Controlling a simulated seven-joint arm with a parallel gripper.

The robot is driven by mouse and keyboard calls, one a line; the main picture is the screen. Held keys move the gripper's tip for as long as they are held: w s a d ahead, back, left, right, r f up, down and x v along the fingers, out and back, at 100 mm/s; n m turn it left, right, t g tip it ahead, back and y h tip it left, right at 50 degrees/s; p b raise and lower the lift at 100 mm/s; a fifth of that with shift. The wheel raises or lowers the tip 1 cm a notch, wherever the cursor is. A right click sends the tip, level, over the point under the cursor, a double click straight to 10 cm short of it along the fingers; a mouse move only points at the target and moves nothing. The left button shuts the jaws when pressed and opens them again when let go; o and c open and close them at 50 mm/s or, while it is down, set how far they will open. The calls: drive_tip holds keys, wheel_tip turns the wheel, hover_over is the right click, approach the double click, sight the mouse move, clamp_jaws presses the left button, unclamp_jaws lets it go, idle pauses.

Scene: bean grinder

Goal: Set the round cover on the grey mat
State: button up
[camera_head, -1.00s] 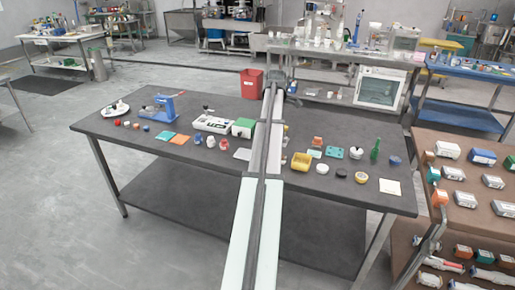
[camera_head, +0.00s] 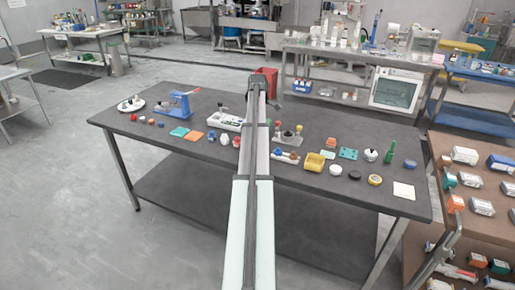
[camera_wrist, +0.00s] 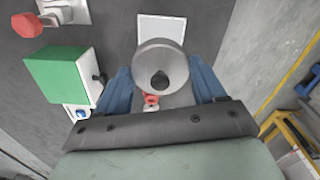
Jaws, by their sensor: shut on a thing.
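The round cover (camera_wrist: 176,54), a grey disc with a black knob, shows in the wrist view. My gripper (camera_wrist: 161,76) is shut on it, with one blue finger on each side. The grey mat (camera_wrist: 160,27), a light square with a pale border, lies on the dark table just beyond the cover. The cover hides the mat's near edge; I cannot tell the height between them. In the head view my arm runs over the table's middle and hides the mat and the cover.
In the wrist view a green-topped box (camera_wrist: 66,75) stands close left of my gripper, and a metal device with a red knob (camera_wrist: 27,25) is at upper left. In the head view the dark table (camera_head: 200,160) holds a blue device (camera_head: 176,103) at left and a yellow tray (camera_head: 314,161) at right.

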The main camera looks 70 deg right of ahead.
drive_tip(key=shift+f, duration=4.1)
drive_tip(key=shift+f, duration=0.15)
drive_tip(key=o, duration=1.1)
wheel_tip(320, 180, up, 12)
drive_tip(key=shift+r, duration=0.15)
